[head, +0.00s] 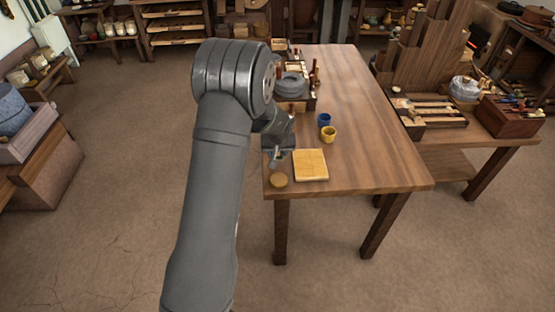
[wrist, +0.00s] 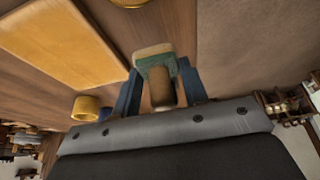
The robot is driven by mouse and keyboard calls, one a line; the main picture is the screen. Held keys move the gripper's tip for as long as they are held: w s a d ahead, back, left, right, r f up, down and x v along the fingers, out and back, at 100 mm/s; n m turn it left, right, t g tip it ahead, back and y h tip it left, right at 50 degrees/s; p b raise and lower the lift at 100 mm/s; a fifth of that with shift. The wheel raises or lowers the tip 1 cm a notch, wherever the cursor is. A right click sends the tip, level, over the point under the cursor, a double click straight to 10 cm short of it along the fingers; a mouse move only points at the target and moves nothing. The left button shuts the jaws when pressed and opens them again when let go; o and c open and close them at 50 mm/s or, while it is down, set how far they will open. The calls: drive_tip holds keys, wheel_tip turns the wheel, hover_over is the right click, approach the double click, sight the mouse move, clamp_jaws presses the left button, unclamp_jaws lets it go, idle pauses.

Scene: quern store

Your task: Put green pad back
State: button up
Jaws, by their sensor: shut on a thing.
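The green pad (wrist: 155,61) is a small block with a pale face, a green layer and a brown round handle, seen in the middle of the wrist view. My gripper (wrist: 160,85) is shut on it, with one blue-grey finger on each side of it. In the head view my gripper (head: 280,157) is over the near left part of the wooden table (head: 370,165), left of the yellow board. A trace of green shows there; the rest of the pad is too small or hidden to make out.
A yellow cup (head: 328,135) and a blue cup (head: 324,119) stand behind. A grey round stone (head: 291,86) is farther back. The table's right side is clear.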

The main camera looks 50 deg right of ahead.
sight(278, 157)
drive_tip(key=shift+f, duration=2)
drive_tip(key=shift+f, duration=0.1)
drive_tip(key=o, duration=0.9)
drive_tip(key=v, duration=1.2)
drive_tip(key=shift+w, duration=0.1)
